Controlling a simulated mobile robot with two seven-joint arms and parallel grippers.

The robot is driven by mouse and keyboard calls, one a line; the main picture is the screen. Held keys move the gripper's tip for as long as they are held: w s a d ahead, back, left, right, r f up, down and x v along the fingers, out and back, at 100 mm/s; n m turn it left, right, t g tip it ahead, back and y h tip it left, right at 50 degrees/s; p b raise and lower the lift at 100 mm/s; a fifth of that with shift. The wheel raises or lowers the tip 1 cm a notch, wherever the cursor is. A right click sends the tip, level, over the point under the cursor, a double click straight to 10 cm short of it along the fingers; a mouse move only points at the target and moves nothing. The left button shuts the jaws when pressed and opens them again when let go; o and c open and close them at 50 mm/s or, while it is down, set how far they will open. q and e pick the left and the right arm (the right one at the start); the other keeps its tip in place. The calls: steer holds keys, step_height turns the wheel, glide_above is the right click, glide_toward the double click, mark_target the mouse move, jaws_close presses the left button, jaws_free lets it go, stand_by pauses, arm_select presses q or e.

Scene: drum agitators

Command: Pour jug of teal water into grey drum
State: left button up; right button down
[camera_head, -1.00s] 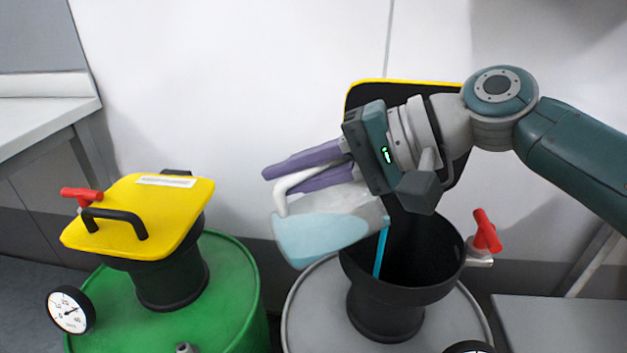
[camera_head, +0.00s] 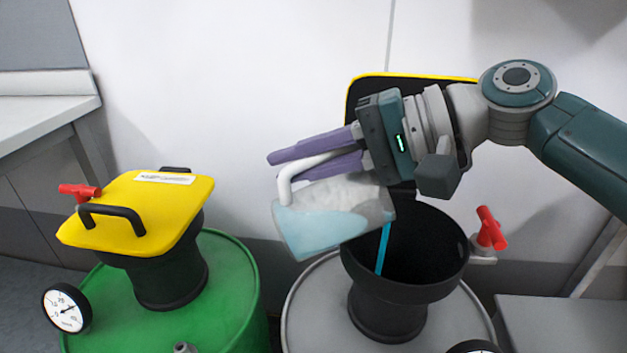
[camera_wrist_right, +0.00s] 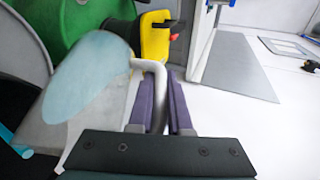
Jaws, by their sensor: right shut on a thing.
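The jug (camera_head: 330,212) is translucent with teal water in it and a white handle. It is tilted on its side over the left rim of the grey drum's black funnel. My right gripper (camera_head: 318,155) is shut on the jug's handle; the handle sits between the purple fingers in the right wrist view (camera_wrist_right: 162,100). A thin teal stream (camera_head: 383,248) runs from the jug's lower right end into the funnel. The grey drum (camera_head: 318,310) stands under the funnel (camera_head: 440,250), whose yellow-edged lid is open behind it. The water level inside the drum is hidden. My left gripper is not in view.
A green drum (camera_head: 230,290) stands to the left with a shut yellow lid (camera_head: 150,205), a red clamp (camera_head: 80,190) and a gauge (camera_head: 66,307). Another red clamp (camera_head: 490,228) sits right of the open funnel. A grey surface (camera_head: 560,325) lies at lower right.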

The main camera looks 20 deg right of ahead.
mark_target(335, 151)
steer(key=shift+d+r+y+b, duration=0.15)
steer(key=shift+d+y+b, duration=0.05)
steer(key=shift+y+b, duration=0.1)
steer(key=shift+s+d+b, duration=0.1)
steer(key=shift+d+b, duration=0.2)
steer(key=shift+b, duration=0.05)
steer(key=shift+s+d+m+t+y+b, duration=0.2)
steer(key=shift+d+y+b, duration=0.15)
steer(key=shift+d+b, duration=0.35)
steer(key=shift+s+d+m+t+y+b, duration=0.1)
steer(key=shift+d+t+y+b, duration=0.1)
steer(key=shift+d+y+b, duration=0.4)
steer(key=shift+d+r+b, duration=0.25)
steer(key=shift+r+b, duration=0.1)
steer(key=shift+b, duration=0.25)
